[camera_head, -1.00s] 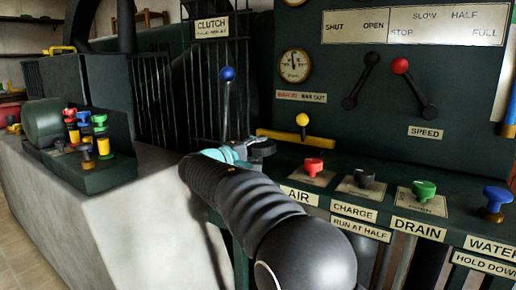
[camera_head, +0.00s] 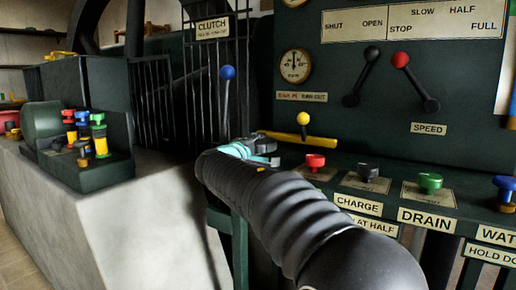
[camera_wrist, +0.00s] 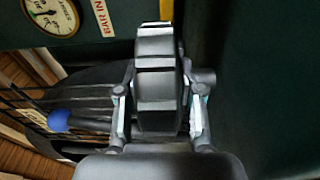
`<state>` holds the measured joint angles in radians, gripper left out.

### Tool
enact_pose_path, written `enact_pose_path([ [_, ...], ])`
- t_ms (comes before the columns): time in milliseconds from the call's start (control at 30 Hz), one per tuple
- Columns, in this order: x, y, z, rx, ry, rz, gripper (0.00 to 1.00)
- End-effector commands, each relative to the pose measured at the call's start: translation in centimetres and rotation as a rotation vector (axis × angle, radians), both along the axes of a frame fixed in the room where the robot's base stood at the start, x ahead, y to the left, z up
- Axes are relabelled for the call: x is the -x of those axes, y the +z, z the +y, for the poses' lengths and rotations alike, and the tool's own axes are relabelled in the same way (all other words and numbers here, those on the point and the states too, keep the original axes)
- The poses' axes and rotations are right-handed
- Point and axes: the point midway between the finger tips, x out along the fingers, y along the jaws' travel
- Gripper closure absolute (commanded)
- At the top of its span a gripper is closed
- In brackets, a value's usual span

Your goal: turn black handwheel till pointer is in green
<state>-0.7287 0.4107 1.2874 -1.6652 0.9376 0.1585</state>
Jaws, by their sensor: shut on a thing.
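The black ribbed handwheel (camera_wrist: 158,80) stands edge-on between the two fingers of my gripper (camera_wrist: 158,115) in the wrist view. The fingers are shut on it, one on each side. In the head view my gripper (camera_head: 264,152) is at the yellow bar on the dark panel, and my arm hides much of the handwheel there. A round gauge with a pale face (camera_head: 295,66) is on the panel above; part of it shows in the wrist view (camera_wrist: 50,14). Its pointer stands roughly upward in the head view.
A blue-knobbed lever (camera_head: 227,74) stands close left of my gripper, before a barred guard. A yellow knob (camera_head: 303,118) is to the right. Red (camera_head: 315,161), black (camera_head: 368,172) and green (camera_head: 430,181) knobs line the ledge. A concrete block (camera_head: 110,215) fills the left.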

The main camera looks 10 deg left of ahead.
Motion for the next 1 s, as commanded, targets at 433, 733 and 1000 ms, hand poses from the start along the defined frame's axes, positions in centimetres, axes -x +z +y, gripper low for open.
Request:
enact_pose_path([
  [433,0.2,0.0,0.1,0.0,-0.001,0.0,0.52],
  [733,4.3,0.0,1.0,0.001,0.002,0.001,0.52],
  [1000,9.3,0.0,2.0,0.002,0.001,0.0,0.52],
])
